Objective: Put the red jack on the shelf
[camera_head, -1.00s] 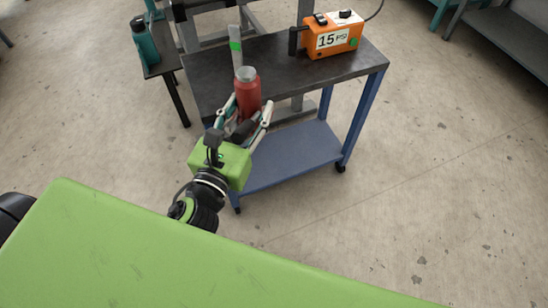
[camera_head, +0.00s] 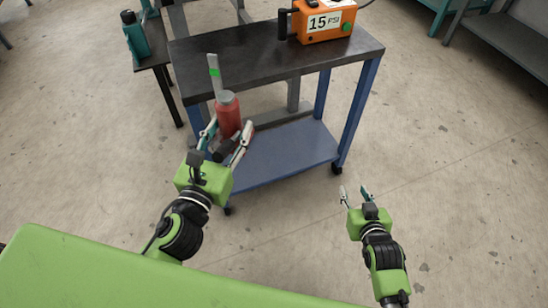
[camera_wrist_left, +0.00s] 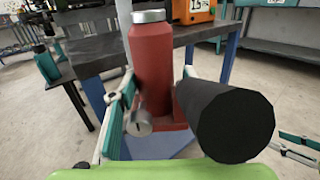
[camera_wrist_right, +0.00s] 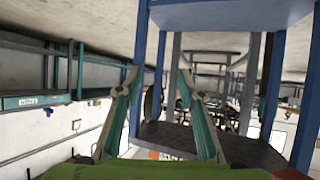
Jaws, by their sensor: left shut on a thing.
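My left gripper (camera_head: 226,133) is shut on the red jack (camera_head: 228,112) and holds it upright by the front left corner of the blue cart. The jack has a grey top, a red body and a black cylindrical part. The left wrist view shows the jack body (camera_wrist_left: 152,70) between the fingers, with the black cylinder (camera_wrist_left: 232,122) at the right. The cart's blue lower shelf (camera_head: 285,155) is bare where it shows. My right gripper (camera_head: 355,192) is open and empty over the floor, right of the cart; its fingers are spread in the right wrist view (camera_wrist_right: 160,95).
The cart's dark top (camera_head: 250,62) carries an orange box (camera_head: 326,22) marked 15 PSI at the back right. A grey upright bar with a green mark (camera_head: 214,72) stands behind the jack. A teal bottle (camera_head: 134,38) is on a side table at left. Floor to the right is clear.

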